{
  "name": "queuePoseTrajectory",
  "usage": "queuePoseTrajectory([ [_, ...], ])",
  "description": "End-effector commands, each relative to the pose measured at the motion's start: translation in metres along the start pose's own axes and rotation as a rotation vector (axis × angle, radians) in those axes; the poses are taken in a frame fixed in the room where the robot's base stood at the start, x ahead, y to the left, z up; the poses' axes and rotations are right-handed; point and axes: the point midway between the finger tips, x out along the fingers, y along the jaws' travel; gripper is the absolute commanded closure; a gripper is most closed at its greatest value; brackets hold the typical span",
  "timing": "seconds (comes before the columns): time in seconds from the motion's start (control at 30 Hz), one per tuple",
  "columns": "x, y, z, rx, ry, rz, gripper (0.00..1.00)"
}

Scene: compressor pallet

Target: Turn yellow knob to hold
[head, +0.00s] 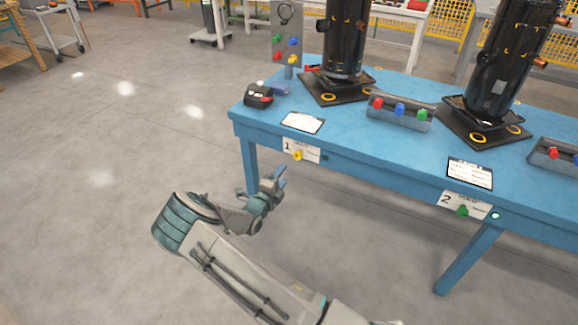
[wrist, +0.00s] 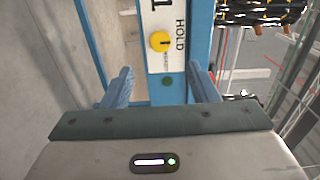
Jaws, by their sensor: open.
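The yellow knob (head: 297,155) sits on a white label plate (head: 311,153) marked 1 on the front edge of the blue table. In the wrist view the yellow knob (wrist: 160,42) is on the white plate beside the word HOLD, with a dark mark across it. My gripper (head: 277,178) is in front of the table edge, below and left of the knob, apart from it. In the wrist view my gripper (wrist: 160,82) is open and empty, its two blue fingers apart, with the knob beyond and roughly between them.
A green knob (head: 462,210) is on plate 2 farther right. Black compressors (head: 345,40) and a tray of colored knobs (head: 400,112) stand on the table (head: 262,118).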

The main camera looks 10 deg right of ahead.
Motion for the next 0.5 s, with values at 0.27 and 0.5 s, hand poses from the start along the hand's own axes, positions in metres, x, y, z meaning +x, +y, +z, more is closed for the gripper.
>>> queuePoseTrajectory([
  [0.27, -0.035, -0.001, 0.000, 0.001, 0.000, 0.000, 0.46],
  [0.5, -0.038, 0.000, 0.000, 0.001, 0.001, -0.001, 0.46],
])
